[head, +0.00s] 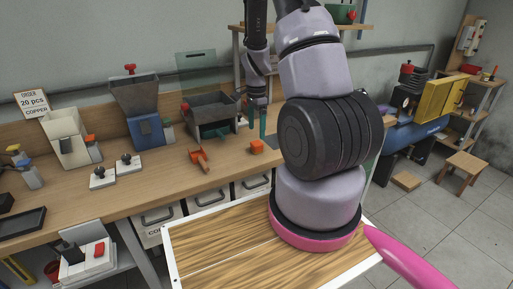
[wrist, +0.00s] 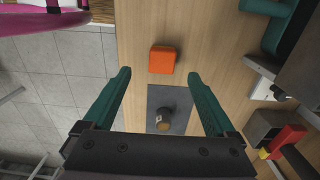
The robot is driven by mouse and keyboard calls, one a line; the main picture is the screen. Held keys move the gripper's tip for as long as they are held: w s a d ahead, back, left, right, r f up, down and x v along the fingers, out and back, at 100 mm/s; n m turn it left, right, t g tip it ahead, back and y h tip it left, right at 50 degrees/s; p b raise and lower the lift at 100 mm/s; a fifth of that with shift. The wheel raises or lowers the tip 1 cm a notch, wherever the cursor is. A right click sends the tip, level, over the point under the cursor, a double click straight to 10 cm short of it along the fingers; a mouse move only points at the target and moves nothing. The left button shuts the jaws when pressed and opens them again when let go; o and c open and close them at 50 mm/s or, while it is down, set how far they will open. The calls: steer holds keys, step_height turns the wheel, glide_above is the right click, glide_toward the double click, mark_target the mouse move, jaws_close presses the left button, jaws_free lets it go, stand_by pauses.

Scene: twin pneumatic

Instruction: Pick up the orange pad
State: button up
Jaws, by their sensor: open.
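The orange pad (head: 256,146) is a small block with rounded edges lying on the wooden workbench. In the wrist view the orange pad (wrist: 162,59) appears just beyond my fingertips, roughly centred between them. My gripper (head: 258,127) has two green fingers and is open and empty. In the head view it points down above the bench, close to the pad. In the wrist view my gripper (wrist: 158,74) has its fingers wide apart, with the pad between their lines but not touched. No part of the pad is hidden in the wrist view.
A dark plate with a small round knob (wrist: 164,119) lies between my fingers in the wrist view. An orange tool-like part (head: 200,159) lies left of the pad. A grey hopper bin (head: 211,117) stands behind.

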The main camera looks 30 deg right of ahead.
mark_target(257, 142)
steer(key=f, duration=0.7)
steer(key=shift+w+d+f, duration=0.15)
steer(key=shift+w+f, duration=0.05)
steer(key=shift+w, duration=0.05)
jaws_close()
step_height(257, 142, up, 10)
steer(key=shift+r, duration=0.1)
steer(key=c, duration=0.8)
jaws_free()
steer(key=c, duration=0.5)
